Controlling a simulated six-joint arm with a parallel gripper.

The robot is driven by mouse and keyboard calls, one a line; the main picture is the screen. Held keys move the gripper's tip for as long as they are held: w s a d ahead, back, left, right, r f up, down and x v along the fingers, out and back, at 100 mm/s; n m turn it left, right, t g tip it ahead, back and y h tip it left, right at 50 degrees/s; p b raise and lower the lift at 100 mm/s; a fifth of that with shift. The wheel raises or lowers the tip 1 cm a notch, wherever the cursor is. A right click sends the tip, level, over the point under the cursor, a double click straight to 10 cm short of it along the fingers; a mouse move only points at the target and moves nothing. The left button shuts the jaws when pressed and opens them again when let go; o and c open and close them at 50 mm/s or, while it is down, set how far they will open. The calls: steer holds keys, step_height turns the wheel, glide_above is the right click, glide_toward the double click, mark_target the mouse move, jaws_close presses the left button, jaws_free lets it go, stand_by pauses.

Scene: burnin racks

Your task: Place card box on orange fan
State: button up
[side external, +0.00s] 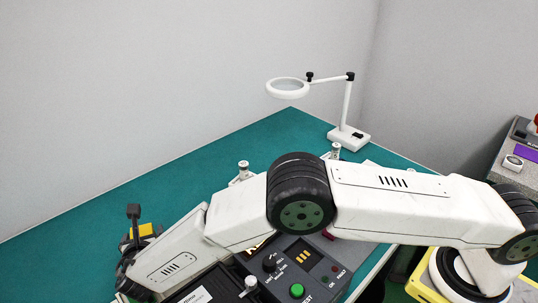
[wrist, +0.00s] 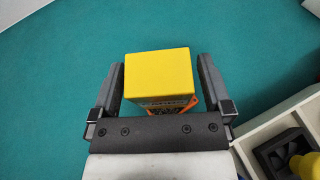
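The card box (wrist: 158,78) is yellow and sits between the two dark fingers of my gripper (wrist: 160,80) in the wrist view. Narrow gaps show between the box and both fingers, so my gripper looks open around it. Orange parts of the fan (wrist: 191,104) show just below the box, mostly hidden by it and by my gripper. The box appears to be over the fan; whether it rests fully on it cannot be told. In the side view a bit of yellow box (side external: 146,230) shows beside my gripper (side external: 133,225), largely hidden.
A pale compartment tray (wrist: 248,138) with dark and yellow items is at lower right in the wrist view. The control box (side external: 310,262) with a green button stands under my arm. A magnifier lamp (side external: 347,110) stands at the back. The green table beyond the box is clear.

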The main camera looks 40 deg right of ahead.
steer(key=shift+s+r, duration=0.1)
steer(key=shift+r, duration=0.1)
steer(key=v, duration=1.2)
steer(key=shift+a+f, duration=0.1)
stand_by(0.4)
